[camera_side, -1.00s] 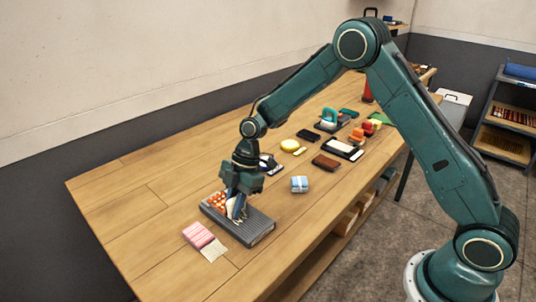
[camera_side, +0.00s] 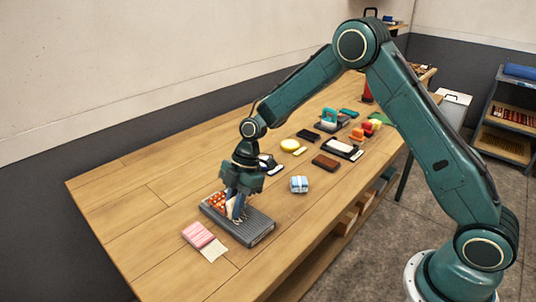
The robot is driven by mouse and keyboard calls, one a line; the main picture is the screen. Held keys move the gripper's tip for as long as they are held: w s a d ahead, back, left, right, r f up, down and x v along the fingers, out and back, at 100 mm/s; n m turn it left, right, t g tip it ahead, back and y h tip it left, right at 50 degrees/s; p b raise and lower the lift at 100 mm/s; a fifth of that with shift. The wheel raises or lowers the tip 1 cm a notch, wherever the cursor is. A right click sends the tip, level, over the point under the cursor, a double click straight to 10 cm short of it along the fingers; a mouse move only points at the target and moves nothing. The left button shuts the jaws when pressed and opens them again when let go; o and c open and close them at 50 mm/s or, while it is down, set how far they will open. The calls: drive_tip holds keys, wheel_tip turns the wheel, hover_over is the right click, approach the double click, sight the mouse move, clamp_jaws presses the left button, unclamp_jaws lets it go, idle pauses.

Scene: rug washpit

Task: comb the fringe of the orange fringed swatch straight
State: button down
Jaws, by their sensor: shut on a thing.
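The orange fringed swatch (camera_side: 216,201) lies on a grey ribbed board (camera_side: 257,228) near the left end of the table. It has pale dots, and its right part is hidden behind my gripper. Pale fringe strands show at its near right side, under the gripper. My gripper (camera_side: 236,212) points down over the board at the swatch's fringe side. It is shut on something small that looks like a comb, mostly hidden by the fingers. I cannot tell whether its teeth touch the fringe.
A pink striped swatch (camera_side: 197,234) with pale fringe lies just left of the board. Several other items stand farther back. The table's left end is clear.

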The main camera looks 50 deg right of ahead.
drive_tip(key=shift+s+r, duration=0.1)
drive_tip(key=shift+s, duration=0.15)
idle(1.1)
drive_tip(key=shift+f, duration=0.45)
idle(0.9)
drive_tip(key=shift+s+f, duration=0.15)
drive_tip(key=shift+s, duration=0.7)
idle(0.4)
drive_tip(key=shift+s, duration=0.95)
idle(0.8)
drive_tip(key=shift+r, duration=0.3)
drive_tip(key=shift+r, duration=2.45)
drive_tip(key=shift+w, duration=0.2)
drive_tip(key=shift+w, duration=1.85)
